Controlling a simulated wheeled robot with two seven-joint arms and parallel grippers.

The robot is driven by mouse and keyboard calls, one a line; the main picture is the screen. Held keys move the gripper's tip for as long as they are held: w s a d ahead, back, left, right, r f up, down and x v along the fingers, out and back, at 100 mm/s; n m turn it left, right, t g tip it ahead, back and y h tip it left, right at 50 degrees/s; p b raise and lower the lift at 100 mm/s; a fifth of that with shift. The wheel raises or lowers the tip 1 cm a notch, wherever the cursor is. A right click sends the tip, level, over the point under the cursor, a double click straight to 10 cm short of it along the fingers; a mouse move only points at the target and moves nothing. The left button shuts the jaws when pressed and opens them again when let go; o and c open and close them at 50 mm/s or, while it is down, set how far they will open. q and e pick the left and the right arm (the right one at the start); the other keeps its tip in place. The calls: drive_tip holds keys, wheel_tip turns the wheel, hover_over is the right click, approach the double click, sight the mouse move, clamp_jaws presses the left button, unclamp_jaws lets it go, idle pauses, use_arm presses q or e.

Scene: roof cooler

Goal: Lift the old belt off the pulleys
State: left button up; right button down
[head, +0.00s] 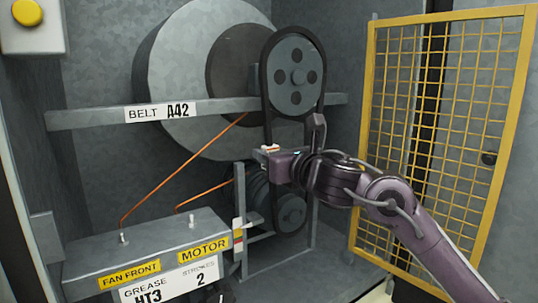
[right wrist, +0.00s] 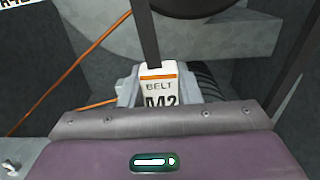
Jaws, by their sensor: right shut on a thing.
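The black belt (head: 265,95) runs over the large upper pulley (head: 294,76) and down toward the smaller lower pulley (head: 291,211). My right gripper (head: 272,156) is at the belt's left run, between the two pulleys, and is shut on the belt. A white sleeve with an orange stripe, lettered BELT A42 (right wrist: 160,88), is on the belt run (right wrist: 147,35) in the right wrist view, just beyond my gripper body. My gripper and arm hide part of the belt's lower stretch, and the fingertips are not clear. My left gripper is out of view.
A large grey fan housing (head: 178,60) stands behind the upper pulley. A shelf bar with a BELT A42 label (head: 160,111) crosses the left. A grease box (head: 150,245) with orange lines stands at lower left. A yellow mesh guard (head: 440,125) stands at right.

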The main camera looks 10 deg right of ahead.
drive_tip(key=shift+v, duration=1.95)
drive_tip(key=shift+s+d, duration=0.15)
drive_tip(key=shift+s, duration=0.05)
drive_tip(key=r+b+v, duration=0.1)
drive_tip(key=b+v, duration=0.1)
drive_tip(key=v, duration=1)
idle(1.6)
drive_tip(key=shift+s, duration=0.1)
idle(0.6)
